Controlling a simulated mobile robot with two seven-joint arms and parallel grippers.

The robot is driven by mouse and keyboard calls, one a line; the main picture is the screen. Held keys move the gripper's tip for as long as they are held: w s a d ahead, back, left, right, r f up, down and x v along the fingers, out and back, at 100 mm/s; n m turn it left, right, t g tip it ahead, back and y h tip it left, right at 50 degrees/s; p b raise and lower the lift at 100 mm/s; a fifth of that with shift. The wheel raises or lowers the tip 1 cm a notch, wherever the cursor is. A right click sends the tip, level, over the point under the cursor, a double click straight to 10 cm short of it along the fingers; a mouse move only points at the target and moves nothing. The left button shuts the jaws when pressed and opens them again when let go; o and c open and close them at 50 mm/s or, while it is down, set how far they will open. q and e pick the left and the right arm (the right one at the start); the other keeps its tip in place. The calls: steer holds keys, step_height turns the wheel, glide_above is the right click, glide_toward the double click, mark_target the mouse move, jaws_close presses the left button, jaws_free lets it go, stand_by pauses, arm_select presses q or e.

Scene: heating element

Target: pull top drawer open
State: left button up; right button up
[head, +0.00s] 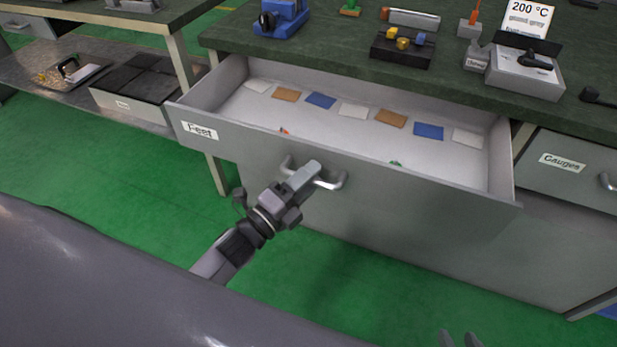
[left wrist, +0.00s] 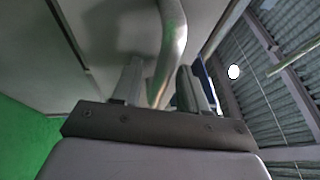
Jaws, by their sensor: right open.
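The top drawer (head: 350,180), grey and labelled "Feet", stands pulled well out from under the dark green worktop. Its curved metal handle (head: 338,181) is on the front panel. My left gripper (head: 304,175) is at the handle and hides its middle. In the left wrist view the handle bar (left wrist: 174,40) runs between the two fingers of my left gripper (left wrist: 160,92), which is closed around it. Only the fingertips of my right gripper (head: 460,340) show at the bottom edge of the head view, apart and empty, away from the drawer.
Inside the drawer lie several white, brown and blue flat pieces. A closed drawer labelled "Gauges" (head: 565,170) is at the right. The worktop (head: 340,50) holds a blue device (head: 282,18), a black block (head: 402,47) and a grey box (head: 525,72). Green floor is clear at left.

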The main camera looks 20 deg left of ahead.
arm_select(q)
steer(key=v, duration=0.7)
stand_by(0.4)
stand_by(0.4)
steer(key=s+a+f+n+g+y+p, duration=0.1)
steer(key=s+n+g+y+p, duration=0.5)
steer(key=n, duration=1.5)
steer(key=s+g+p, duration=0.1)
steer(key=s+p, duration=0.4)
steer(key=s, duration=0.1)
steer(key=shift+a+f+n+g, duration=0.15)
steer(key=shift+f+n+g, duration=0.15)
steer(key=shift+f+g, duration=0.1)
